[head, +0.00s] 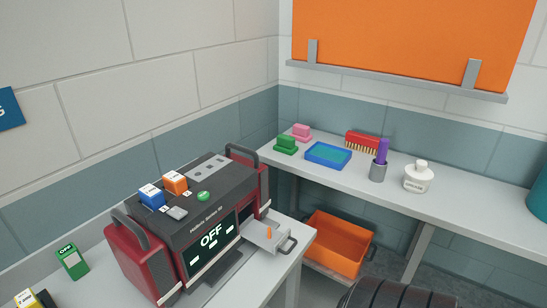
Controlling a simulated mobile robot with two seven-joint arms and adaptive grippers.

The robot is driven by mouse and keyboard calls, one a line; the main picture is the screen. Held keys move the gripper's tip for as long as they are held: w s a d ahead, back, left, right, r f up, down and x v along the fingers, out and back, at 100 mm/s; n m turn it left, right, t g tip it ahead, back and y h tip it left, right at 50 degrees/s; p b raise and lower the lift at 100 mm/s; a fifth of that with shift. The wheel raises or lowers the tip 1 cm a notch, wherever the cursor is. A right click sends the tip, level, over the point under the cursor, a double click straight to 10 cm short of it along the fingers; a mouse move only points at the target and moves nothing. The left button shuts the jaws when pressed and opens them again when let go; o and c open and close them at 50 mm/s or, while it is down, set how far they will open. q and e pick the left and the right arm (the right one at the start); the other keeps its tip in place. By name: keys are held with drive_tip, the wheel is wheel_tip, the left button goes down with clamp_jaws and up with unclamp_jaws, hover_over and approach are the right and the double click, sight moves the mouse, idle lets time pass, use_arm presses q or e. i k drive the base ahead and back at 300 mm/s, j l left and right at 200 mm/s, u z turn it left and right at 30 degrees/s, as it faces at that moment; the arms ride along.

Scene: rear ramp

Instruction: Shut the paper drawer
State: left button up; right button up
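The dark grey and red machine (205,222) stands on the near table, and its screen reads OFF. A light grey drawer (262,238), which looks like the paper drawer, sticks out of the machine's right end. Neither of my grippers is in view.
Blue and orange blocks (175,183) sit on the machine's top. An orange crate (338,243) is low beyond the table. The back shelf (450,197) holds a blue tray (327,155), brush, cup and bottle. A dark ribbed shape (395,294), unclear to me, fills the bottom edge.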

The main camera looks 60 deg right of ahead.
sight(272, 240)
drive_tip(key=i+j+z, duration=0.1)
drive_tip(key=z, duration=1.75)
drive_tip(key=i+j, duration=0.05)
drive_tip(key=j, duration=0.05)
